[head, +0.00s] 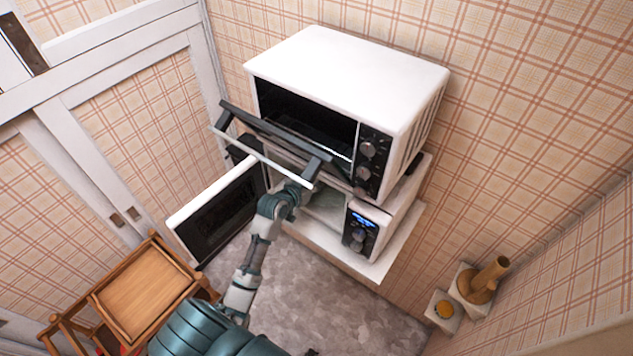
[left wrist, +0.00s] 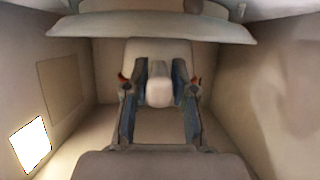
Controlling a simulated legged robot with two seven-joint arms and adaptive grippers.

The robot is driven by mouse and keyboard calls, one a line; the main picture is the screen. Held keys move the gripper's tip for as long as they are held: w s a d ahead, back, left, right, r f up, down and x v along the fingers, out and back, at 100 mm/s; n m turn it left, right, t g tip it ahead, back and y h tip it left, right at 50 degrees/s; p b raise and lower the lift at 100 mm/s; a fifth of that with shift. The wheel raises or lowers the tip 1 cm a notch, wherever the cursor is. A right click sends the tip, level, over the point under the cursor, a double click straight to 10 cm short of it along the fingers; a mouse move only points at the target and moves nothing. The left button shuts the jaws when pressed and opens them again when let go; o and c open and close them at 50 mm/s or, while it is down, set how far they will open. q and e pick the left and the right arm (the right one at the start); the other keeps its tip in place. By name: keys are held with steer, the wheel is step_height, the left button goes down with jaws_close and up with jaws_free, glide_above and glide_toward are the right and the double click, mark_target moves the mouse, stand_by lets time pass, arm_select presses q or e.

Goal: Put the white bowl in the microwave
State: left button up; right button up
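The microwave (head: 378,226) stands below a white oven, with its door (head: 219,211) swung open to the left. My left gripper (head: 296,188) reaches into the microwave's opening, partly hidden under the oven's lowered door. In the left wrist view my left gripper (left wrist: 160,72) shows inside a box-like chamber, its fingers parallel with a gap between them. A wide pale curved shape (left wrist: 110,28) spans the top of that view, just beyond the fingertips. I cannot tell whether it is the white bowl or a part of the chamber. In the head view, no bowl can be clearly made out. My right gripper is out of view.
The oven (head: 345,68) has its dark door (head: 272,140) folded down close over my left wrist. A wooden stool or chair (head: 145,290) stands at the lower left. Small boards with a mortar-like wooden item (head: 481,286) are at the right.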

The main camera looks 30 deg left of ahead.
arm_select(q)
steer(key=shift+o, duration=0.8)
steer(key=shift+d, duration=0.4)
steer(key=shift+s+d+r, duration=0.1)
steer(key=shift+s+d, duration=0.05)
steer(key=shift+s, duration=0.1)
steer(key=v, duration=1.1)
steer(key=shift+s+r, duration=0.15)
steer(key=shift+s, duration=0.05)
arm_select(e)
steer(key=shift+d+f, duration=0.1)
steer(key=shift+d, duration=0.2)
